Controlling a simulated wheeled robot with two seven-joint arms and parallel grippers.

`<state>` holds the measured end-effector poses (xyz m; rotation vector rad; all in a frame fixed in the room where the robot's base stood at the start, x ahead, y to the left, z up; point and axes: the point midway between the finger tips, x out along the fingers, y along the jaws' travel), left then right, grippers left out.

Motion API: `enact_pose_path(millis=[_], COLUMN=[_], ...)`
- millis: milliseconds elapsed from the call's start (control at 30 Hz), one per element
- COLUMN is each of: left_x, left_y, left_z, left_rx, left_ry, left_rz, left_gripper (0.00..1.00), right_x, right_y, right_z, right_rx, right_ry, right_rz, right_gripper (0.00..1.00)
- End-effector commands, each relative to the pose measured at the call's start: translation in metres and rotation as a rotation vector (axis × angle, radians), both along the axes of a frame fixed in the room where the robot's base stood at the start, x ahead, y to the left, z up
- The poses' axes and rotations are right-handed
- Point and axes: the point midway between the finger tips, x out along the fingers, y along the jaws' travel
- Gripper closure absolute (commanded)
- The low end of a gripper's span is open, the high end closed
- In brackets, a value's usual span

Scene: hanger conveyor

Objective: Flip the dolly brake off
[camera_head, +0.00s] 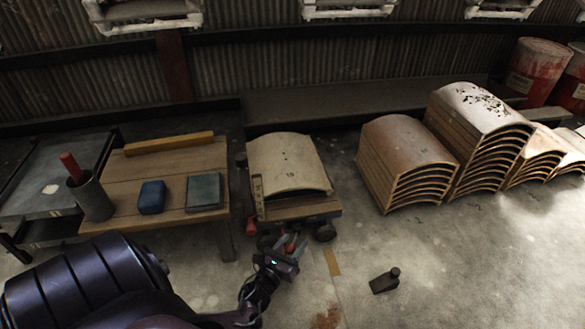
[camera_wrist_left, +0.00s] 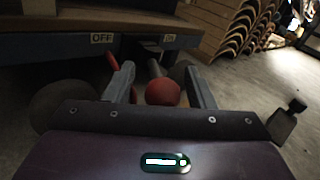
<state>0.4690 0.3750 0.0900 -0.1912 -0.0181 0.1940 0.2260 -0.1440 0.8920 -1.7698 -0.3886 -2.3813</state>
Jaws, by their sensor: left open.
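The dolly (camera_head: 318,207) stands on the floor and carries a curved wooden panel (camera_head: 288,162). In the left wrist view its edge bears an OFF label (camera_wrist_left: 102,38) at left and an ON label (camera_wrist_left: 170,39) at right. The brake lever, with a round red knob (camera_wrist_left: 162,92), sticks out below the ON label. My left gripper (camera_head: 290,243) is open at the dolly's near side. In the left wrist view its fingers (camera_wrist_left: 159,74) stand on either side of the knob, with a visible gap at each side. My right gripper is not in view.
A wooden table (camera_head: 165,165) with a blue box (camera_head: 151,197) and a teal block (camera_head: 205,191) stands left of the dolly. Stacks of curved panels (camera_head: 405,160) stand at right. A small dark object (camera_head: 385,281) lies on the open floor at front right.

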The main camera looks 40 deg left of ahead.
Motion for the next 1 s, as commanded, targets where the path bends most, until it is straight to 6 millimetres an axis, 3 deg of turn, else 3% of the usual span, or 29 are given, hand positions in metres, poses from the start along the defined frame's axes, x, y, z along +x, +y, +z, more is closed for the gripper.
enact_pose_path(millis=[167,600,1000], left_x=[-0.008,-0.072,-0.077], left_y=[-0.002,-0.014,-0.015], left_z=[0.002,0.001,0.000], left_rx=[-0.001,-0.001,0.000], left_ry=[0.001,0.002,0.000], left_rz=[0.000,0.002,0.000], left_gripper=[0.50,0.50,0.50], right_x=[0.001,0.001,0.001], right_y=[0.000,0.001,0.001], right_z=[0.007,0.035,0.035], right_rx=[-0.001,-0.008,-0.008], right_ry=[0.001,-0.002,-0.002], right_rz=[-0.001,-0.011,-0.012], right_gripper=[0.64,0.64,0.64])
